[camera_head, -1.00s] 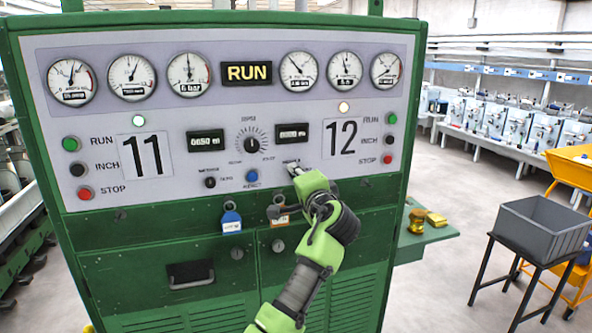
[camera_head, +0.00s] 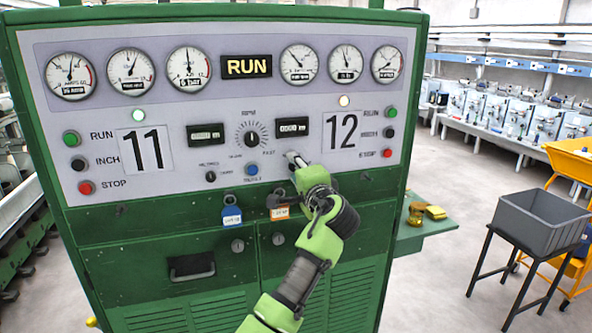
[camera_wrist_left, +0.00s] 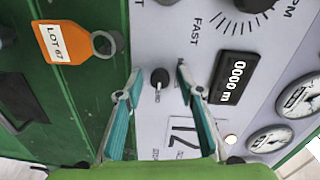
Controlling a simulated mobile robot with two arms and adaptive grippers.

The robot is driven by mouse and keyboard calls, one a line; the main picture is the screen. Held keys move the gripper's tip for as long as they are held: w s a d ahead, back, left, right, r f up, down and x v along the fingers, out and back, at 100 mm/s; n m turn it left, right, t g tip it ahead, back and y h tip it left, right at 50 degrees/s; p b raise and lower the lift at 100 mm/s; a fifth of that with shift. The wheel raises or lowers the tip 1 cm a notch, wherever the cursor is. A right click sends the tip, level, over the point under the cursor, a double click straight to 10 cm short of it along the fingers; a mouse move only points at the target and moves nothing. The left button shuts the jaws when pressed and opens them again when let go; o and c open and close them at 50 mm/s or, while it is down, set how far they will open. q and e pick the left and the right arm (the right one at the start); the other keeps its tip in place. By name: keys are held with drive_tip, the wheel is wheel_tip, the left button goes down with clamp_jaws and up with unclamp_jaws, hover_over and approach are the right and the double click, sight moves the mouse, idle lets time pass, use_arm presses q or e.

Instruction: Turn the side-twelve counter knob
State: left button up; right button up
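The side-twelve counter knob (camera_wrist_left: 159,78) is a small black knob with a pale pointer on the light grey panel (camera_wrist_left: 150,30). In the wrist view it sits between my left fingertips, with a gap on each side. My left gripper (camera_wrist_left: 158,72) is open, its teal fingers spread around the knob. In the head view my left gripper (camera_head: 293,158) is at the panel below the side-twelve counter display (camera_head: 292,126) and hides the knob. The display also shows in the wrist view (camera_wrist_left: 233,78), reading 0000 m. My right gripper is not in view.
A speed dial (camera_head: 252,139) and a blue button (camera_head: 252,169) lie left of my gripper. An orange tag (camera_head: 280,213) and a blue tag (camera_head: 232,216) hang below the panel. A grey bin (camera_head: 540,222) stands on a black stand at the right.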

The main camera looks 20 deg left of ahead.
use_arm(q)
drive_tip(key=v, duration=1.2)
drive_tip(key=shift+w, duration=0.1)
